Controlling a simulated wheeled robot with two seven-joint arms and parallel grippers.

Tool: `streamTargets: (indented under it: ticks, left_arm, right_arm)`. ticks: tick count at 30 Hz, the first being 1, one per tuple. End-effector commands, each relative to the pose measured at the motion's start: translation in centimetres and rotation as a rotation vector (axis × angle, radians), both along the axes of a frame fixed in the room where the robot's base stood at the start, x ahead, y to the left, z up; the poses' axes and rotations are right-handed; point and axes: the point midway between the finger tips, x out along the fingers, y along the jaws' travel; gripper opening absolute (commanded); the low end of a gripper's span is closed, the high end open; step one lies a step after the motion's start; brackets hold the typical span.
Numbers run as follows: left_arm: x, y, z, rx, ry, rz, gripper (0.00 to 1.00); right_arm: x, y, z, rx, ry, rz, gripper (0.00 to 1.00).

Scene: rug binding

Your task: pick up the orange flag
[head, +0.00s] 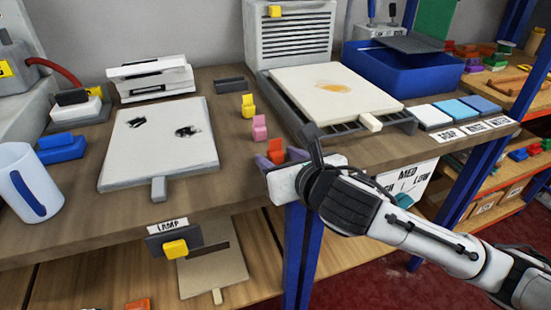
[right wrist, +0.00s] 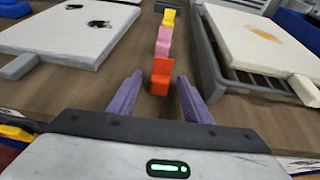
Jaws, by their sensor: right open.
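The orange flag (head: 276,153) stands on the bench near its front edge, at the front of a short row of flags. A pink flag (head: 260,128) and a yellow flag (head: 248,106) stand behind it. My right gripper (head: 274,162) is open around the near side of the orange flag. In the right wrist view, the orange flag (right wrist: 160,76) stands upright between and just beyond the purple fingertips (right wrist: 159,88), with a gap on both sides. My left gripper is not in view.
A white panel with dark marks (head: 160,145) lies left of the flags. A white panel with an orange stain (head: 335,92) lies on a rack to the right. A blue bin (head: 400,72) stands at the back right. A white cup (head: 30,185) is at the left.

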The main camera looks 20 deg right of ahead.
Motion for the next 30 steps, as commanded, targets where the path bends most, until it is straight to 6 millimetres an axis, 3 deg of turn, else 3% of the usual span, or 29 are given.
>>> streamTargets:
  ticks: [5,13,22,30]
  left_arm:
    - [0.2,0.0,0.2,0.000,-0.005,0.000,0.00]
    - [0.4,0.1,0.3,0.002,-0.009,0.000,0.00]
    - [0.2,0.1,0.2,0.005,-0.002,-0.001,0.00]
    - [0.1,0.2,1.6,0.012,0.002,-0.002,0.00]
  right_arm:
    - [0.0,0.0,0.1,0.000,-0.001,0.001,0.45]
    - [0.0,0.0,0.0,0.000,-0.001,0.000,0.01]
    - [0.0,0.0,0.6,0.002,-0.003,0.001,0.01]
    - [0.0,0.0,5.8,0.001,-0.008,0.001,0.01]
